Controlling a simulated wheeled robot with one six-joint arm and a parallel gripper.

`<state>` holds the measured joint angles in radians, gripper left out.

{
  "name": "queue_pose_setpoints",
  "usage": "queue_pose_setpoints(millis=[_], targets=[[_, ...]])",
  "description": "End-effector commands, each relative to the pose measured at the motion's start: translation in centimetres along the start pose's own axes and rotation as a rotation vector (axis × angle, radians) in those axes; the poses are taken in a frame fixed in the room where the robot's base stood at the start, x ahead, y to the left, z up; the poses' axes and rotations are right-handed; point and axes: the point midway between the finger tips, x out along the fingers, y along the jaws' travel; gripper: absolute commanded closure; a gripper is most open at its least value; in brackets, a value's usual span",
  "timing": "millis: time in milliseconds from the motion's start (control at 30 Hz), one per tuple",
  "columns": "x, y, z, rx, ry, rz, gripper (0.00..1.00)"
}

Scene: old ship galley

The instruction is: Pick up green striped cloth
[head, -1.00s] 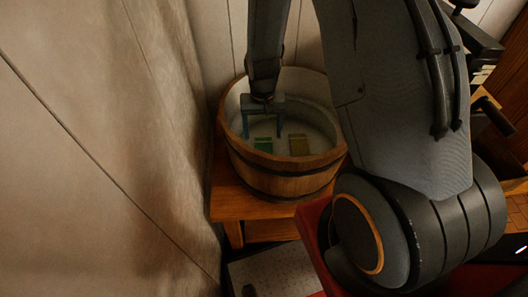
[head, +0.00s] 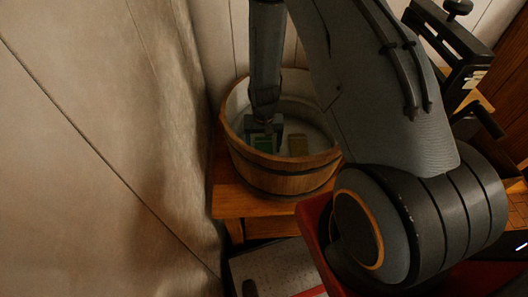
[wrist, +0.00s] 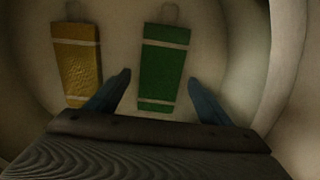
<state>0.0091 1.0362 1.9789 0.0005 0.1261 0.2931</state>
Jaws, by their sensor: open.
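The green striped cloth (wrist: 162,68) lies flat in the pale bottom of a wooden tub, with light stripes across it and a small loop at its far end. In the head view the green cloth (head: 263,144) is partly hidden by my gripper (head: 264,137), which is inside the tub. In the wrist view my gripper (wrist: 160,92) is open and empty, with one blue finger on each side of the cloth's near end. I cannot tell how high the fingertips are above the cloth.
A yellow striped cloth (wrist: 77,65) lies left of the green one in the wrist view; it also shows in the head view (head: 298,146). The wooden tub (head: 285,175) has high walls and stands on a wooden stand (head: 240,203) beside a pale wall (head: 110,150).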

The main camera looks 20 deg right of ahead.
Motion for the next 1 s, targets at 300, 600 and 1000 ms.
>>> queue_pose_setpoints(millis=[300,600,1000], targets=[[1.14,0.0,0.02,0.0,0.0,0.0,0.27],[1.11,0.0,0.03,0.0,0.0,0.0,0.59],[0.94,-0.01,0.01,0.0,0.0,0.0,0.72]])
